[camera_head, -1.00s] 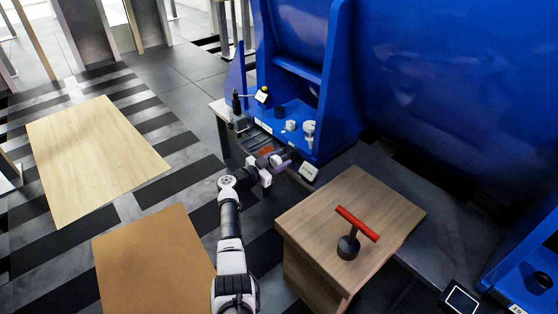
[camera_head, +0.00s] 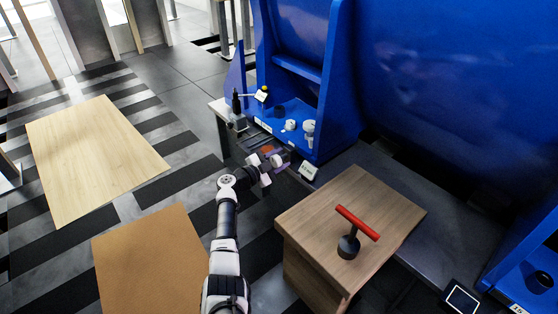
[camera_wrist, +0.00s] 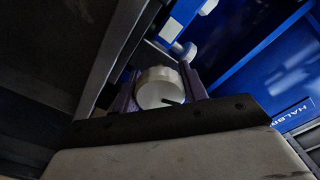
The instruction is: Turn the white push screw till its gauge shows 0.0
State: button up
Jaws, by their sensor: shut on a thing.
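My gripper (camera_head: 278,162) is at the front edge of the blue fixture's bench. In the wrist view its two purple fingers (camera_wrist: 160,95) are shut on the white push screw (camera_wrist: 155,80), gripping its round white knob from both sides. A dark mark shows low on the knob. In the head view the fingers and knob are too small to separate clearly. A white round-headed piece (camera_head: 309,128), perhaps the gauge, stands on the blue shelf behind. No gauge reading can be made out.
A smaller white knob (camera_head: 290,125) is on the blue fixture (camera_head: 338,80). A wooden cabinet (camera_head: 375,200) with a red-handled tool (camera_head: 357,223) stands right of my arm. Floor to the left is open, with two flat boards.

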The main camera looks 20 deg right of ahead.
jog(key=shift+f+m+b, duration=0.1)
jog(key=shift+m+b, duration=0.2)
jog(key=shift+m, duration=1)
jog(key=o, duration=1)
jog(key=shift+a, duration=0.1)
jog(key=shift+a+p, duration=0.2)
jog(key=shift+p, duration=0.1)
jog(key=p+v, duration=0.7)
jog(key=v, duration=0.6)
